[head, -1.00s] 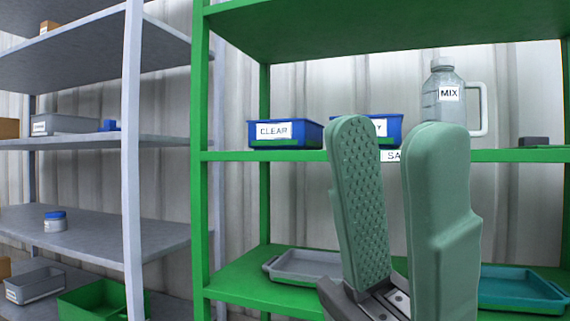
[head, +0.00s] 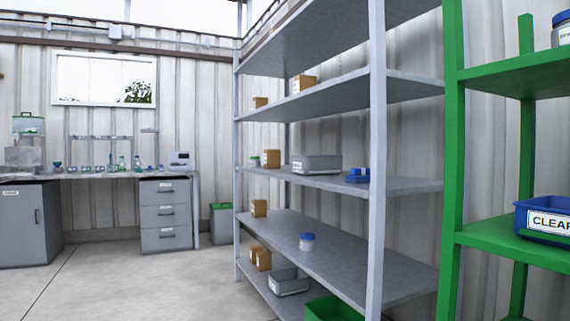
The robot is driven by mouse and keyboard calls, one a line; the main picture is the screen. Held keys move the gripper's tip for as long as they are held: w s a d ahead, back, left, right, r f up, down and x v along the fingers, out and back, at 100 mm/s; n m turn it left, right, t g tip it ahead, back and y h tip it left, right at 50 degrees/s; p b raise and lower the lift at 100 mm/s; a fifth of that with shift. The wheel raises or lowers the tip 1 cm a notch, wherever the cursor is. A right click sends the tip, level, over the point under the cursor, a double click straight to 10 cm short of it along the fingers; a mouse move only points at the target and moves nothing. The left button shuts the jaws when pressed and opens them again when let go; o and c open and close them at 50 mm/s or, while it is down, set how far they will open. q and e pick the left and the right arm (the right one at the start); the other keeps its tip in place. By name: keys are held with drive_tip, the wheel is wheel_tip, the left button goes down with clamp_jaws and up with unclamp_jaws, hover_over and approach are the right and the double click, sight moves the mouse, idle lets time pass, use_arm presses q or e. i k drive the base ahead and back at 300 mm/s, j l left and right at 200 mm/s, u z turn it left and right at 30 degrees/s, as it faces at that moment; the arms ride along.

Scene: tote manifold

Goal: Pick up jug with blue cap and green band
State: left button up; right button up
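No jug with a blue cap and green band can be made out in the head view. A small white jar with a blue lid (head: 307,242) stands on a grey shelf; no green band shows on it. A partly cut-off container with a blue lid (head: 561,30) and a white label stands on the top green shelf at the right edge; whether it is a jug I cannot tell. Neither of my grippers is in view.
The grey shelving unit (head: 376,150) holds several cardboard boxes and grey bins. The green rack (head: 450,200) stands at right with a blue CLEAR bin (head: 545,219). A workbench with glassware and grey drawers (head: 166,215) lies far left. The floor (head: 130,285) at left is clear.

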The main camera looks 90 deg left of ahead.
sight(137, 162)
drive_tip(key=u, duration=3.75)
